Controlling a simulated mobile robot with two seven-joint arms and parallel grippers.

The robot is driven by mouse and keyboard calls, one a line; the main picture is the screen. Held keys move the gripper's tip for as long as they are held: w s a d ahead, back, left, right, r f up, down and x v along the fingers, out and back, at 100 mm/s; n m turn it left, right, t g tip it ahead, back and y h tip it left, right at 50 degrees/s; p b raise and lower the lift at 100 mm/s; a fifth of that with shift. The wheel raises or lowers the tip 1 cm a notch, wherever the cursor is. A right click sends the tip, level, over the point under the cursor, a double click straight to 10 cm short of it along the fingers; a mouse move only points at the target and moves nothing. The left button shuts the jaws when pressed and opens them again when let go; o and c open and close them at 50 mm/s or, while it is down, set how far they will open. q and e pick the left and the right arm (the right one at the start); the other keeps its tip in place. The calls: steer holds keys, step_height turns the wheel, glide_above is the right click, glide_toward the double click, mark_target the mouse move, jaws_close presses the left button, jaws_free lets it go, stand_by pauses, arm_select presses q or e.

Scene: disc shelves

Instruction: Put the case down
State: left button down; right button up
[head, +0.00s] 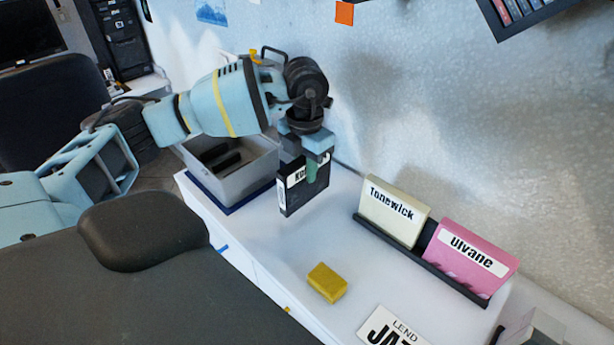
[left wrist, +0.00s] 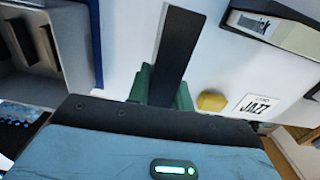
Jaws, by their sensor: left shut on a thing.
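My left gripper (head: 312,168) is shut on a dark case (head: 296,197) with a white label on its upper part; only part of the lettering shows. The case hangs upright over the white surface, between the grey bin and the black rack. I cannot tell for sure whether its lower edge touches the surface. In the left wrist view the case (left wrist: 178,45) shows as a dark narrow strip held between the green fingertips (left wrist: 163,90). My right gripper is not in view.
A black rack (head: 420,261) holds a cream case "Tonewick" (head: 394,211) and a pink case "Ulvane" (head: 470,258). A grey bin (head: 255,163) stands at the left end. A yellow block (head: 327,282) and a "LEND JAZZ" card (head: 390,330) lie in front. White surface between is clear.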

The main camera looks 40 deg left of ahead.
arm_select(q)
steer(key=shift+w, duration=0.25)
steer(key=shift+w+f, duration=0.15)
steer(key=shift+f, duration=0.2)
step_height(320, 180, down, 2)
steer(key=shift+f, duration=0.2)
steer(key=shift+a+f, duration=0.1)
steer(key=shift+f, duration=0.3)
steer(key=c, duration=1.3)
jaws_free()
steer(key=shift+o, duration=0.2)
